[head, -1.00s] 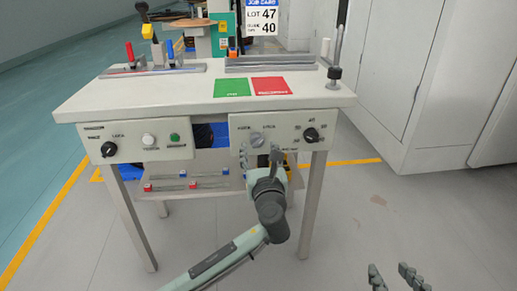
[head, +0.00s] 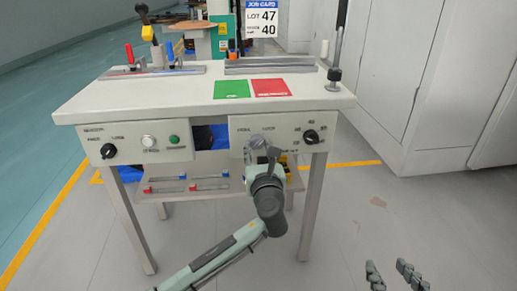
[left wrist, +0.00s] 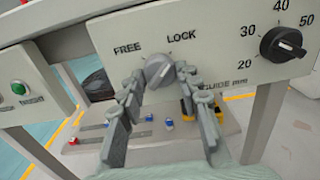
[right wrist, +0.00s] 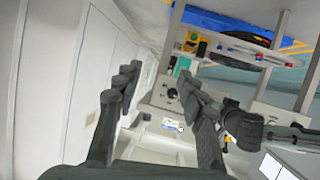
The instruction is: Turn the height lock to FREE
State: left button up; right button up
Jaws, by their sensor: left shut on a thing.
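The grey knob (left wrist: 158,70) on the table's right front panel sits below the printed words FREE and LOCK. Its raised grip slants up to the right, toward LOCK. It also shows in the head view (head: 258,142), partly covered by the gripper. My left gripper (left wrist: 157,80) reaches up from below with its fingers on either side of this knob, shut on it. The lower label of the knob is hidden. My right gripper (head: 392,278) is open and empty at the lower right of the head view, away from the table.
A black dial (left wrist: 283,44) marked in mm is on the same panel, right of the knob. The left panel has another black knob (head: 108,150), a white button and a green button (head: 174,139). A shelf (head: 215,182) with small red and blue pieces is below.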

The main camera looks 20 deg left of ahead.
jog(key=shift+f, duration=0.1)
pick_arm(q)
jog(key=n, duration=0.2)
jog(key=shift+n+p, duration=0.35)
jog(key=shift+n, duration=1.85)
jog(key=n+b, duration=0.2)
jog(key=n, duration=0.4)
jog(key=shift+f, duration=0.1)
jog(key=n+b, duration=0.2)
jog(key=n, duration=0.2)
jog(key=shift+n, duration=0.8)
pick_arm(e)
jog(key=a+r+t+y, duration=0.2)
jog(key=a+r+t, duration=0.1)
jog(key=r, duration=0.5)
jog(key=s+a+r+t+y, duration=0.1)
jog(key=a+r+t+y, duration=0.2)
jog(key=r+t, duration=0.2)
jog(key=shift+s+a+r, duration=0.15)
jog(key=shift+a+r, duration=0.05)
jog(key=shift+r, duration=1.5)
